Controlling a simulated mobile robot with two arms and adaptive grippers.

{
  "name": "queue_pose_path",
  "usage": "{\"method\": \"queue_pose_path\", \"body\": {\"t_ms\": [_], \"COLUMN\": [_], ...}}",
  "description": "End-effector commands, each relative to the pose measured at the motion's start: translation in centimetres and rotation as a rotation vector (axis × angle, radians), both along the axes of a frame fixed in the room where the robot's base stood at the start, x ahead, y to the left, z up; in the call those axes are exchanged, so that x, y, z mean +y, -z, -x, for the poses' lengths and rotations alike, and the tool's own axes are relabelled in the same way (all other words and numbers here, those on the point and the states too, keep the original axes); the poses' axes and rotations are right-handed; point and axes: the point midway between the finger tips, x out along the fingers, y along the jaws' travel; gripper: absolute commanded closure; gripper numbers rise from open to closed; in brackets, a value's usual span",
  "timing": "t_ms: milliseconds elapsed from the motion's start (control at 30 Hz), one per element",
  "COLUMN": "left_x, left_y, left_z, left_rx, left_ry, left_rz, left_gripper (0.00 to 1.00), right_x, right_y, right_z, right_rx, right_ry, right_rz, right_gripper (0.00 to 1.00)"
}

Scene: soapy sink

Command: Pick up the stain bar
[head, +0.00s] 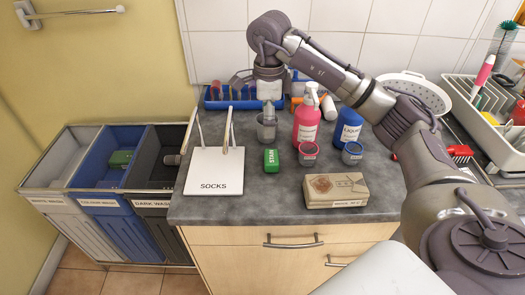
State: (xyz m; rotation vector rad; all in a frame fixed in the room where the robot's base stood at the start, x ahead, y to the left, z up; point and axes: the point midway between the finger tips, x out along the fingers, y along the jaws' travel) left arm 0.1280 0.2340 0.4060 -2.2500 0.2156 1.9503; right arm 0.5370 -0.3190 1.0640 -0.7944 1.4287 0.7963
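A small green bar with white lettering, which looks like the stain bar (271,160), lies on the grey counter just right of the white SOCKS board. My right gripper (268,105) comes in from the right and points down behind the bar, at a grey see-through cup (266,128). The gripper is apart from the bar. Its fingertips are small and overlap the cup, so I cannot tell whether they are open or shut. My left gripper is not in view.
Laundry bins (110,160) and a dish rack (490,120) flank the counter.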

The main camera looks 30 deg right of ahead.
Motion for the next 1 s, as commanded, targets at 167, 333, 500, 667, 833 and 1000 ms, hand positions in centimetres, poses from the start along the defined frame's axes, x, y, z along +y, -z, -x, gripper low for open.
{"method": "queue_pose_path", "body": {"t_ms": [167,333,500,667,833,1000], "left_x": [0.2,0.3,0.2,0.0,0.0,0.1], "left_y": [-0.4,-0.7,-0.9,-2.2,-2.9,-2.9], "left_z": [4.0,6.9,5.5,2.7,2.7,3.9], "left_rx": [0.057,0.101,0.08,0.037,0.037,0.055], "left_ry": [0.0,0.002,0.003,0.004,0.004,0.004], "left_rz": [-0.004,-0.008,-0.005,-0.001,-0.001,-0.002], "left_gripper": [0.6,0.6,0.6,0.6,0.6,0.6], "right_x": [0.0,0.0,0.0,-0.4,-0.5,-0.5], "right_y": [3.6,6.4,7.6,9.3,11.8,12.8], "right_z": [0.2,0.2,0.1,0.3,0.3,0.3], "right_rx": [0.006,0.004,0.001,0.006,0.004,0.0], "right_ry": [0.0,-0.001,-0.001,0.0,0.0,-0.002], "right_rz": [0.001,-0.001,-0.002,-0.002,-0.003,-0.002], "right_gripper": [0.04,0.04,0.04,0.04,0.04,0.04]}}
